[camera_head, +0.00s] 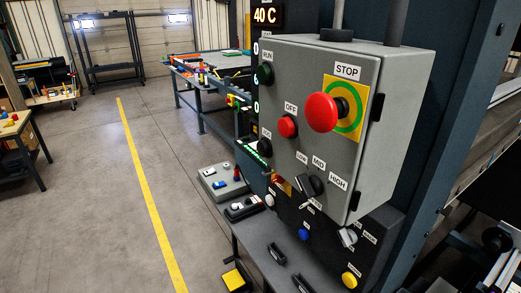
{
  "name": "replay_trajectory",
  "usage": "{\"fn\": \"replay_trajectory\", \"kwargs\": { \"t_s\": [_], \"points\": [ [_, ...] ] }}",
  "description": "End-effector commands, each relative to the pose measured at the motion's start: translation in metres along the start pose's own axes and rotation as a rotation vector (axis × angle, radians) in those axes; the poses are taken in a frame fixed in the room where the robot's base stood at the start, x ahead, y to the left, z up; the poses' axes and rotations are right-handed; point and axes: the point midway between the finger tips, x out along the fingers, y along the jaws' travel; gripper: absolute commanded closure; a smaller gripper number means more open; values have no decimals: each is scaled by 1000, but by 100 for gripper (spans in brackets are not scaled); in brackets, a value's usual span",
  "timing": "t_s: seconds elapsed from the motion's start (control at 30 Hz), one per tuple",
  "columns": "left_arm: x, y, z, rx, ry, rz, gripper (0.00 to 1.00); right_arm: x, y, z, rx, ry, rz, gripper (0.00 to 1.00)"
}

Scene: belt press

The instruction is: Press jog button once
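A grey control box (345,110) fills the right half of the view. It carries a dark green button (265,74) under a RUN label, a red button (287,127) under an OFF label, and a large red mushroom button (322,112) under a STOP label. A black rotary knob (313,185) has LOW, MID and HIGH labels. Neither of my grippers is in view.
A dark panel below bears a blue button (304,234), a yellow button (349,280) and a grey selector (347,237). A grey button box (222,182) lies left of it. A workbench (205,70) stands behind. Open floor with a yellow line (147,195) lies left.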

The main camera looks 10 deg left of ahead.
Motion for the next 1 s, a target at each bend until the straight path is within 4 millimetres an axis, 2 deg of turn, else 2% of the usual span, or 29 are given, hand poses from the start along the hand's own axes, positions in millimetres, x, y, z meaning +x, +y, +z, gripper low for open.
{"fn": "replay_trajectory", "kwargs": {
  "t_s": [0.07, 0.43, 1.0],
  "points": [
    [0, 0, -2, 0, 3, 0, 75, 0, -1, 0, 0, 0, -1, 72],
    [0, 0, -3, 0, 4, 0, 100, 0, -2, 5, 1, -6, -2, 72],
    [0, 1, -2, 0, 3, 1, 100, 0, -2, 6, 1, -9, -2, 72]
  ]
}}
